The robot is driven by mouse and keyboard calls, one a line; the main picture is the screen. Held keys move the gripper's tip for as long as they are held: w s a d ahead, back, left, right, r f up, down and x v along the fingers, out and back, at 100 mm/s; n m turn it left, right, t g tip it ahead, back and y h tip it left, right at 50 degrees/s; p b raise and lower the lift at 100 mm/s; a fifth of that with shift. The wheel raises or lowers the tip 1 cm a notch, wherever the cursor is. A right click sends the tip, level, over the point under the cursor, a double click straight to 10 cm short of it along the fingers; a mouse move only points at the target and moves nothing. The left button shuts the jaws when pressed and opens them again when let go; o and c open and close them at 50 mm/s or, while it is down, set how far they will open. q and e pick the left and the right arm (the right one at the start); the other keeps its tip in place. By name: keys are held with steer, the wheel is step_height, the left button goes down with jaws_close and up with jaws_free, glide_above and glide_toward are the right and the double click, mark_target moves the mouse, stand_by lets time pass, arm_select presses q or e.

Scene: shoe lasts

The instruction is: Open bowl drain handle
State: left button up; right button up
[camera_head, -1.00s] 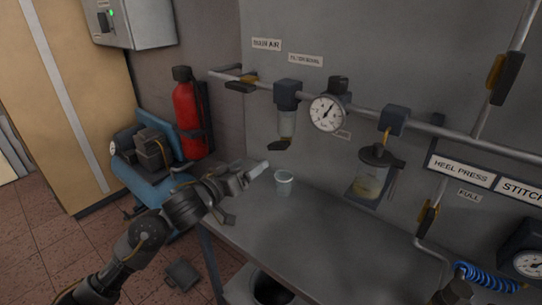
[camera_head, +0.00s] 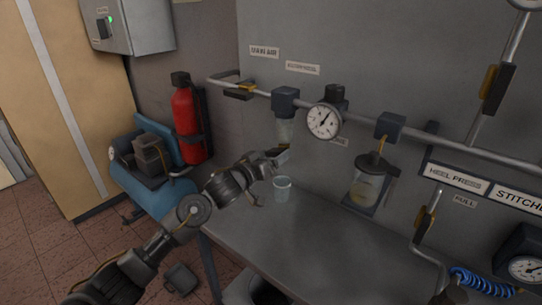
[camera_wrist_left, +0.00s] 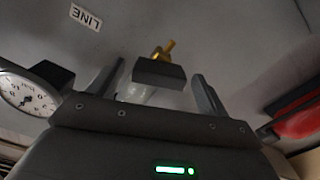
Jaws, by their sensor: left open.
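The filter bowl (camera_head: 285,131) hangs under the pipe on the wall panel, left of the round gauge. My left gripper (camera_head: 280,163) is at its lower end and hides the drain handle in the head view. The handle lies between the two spread fingers of my left gripper (camera_wrist_left: 155,88), with a gap on both sides. I cannot tell if anything touches. My right gripper is not in view.
A clear cup (camera_head: 282,188) stands on the grey bench (camera_head: 310,235) just below the gripper. The gauge (camera_head: 323,121) and a lubricator jar (camera_head: 367,187) are to the right. A red extinguisher (camera_head: 188,122) and blue compressor (camera_head: 168,195) are left.

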arm_select(q)
steer(key=c, duration=1)
steer(key=shift+r+n+p, duration=0.2)
steer(key=shift+n+p, duration=0.3)
steer(key=shift+p, duration=0.45)
steer(key=n+p, duration=0.8)
steer(key=p, duration=0.2)
steer(key=shift+n, duration=0.3)
steer(key=shift+f+n+p, duration=0.15)
steer(key=shift+n+p, duration=1.6)
steer(key=shift+n, duration=0.25)
steer(key=o, duration=1)
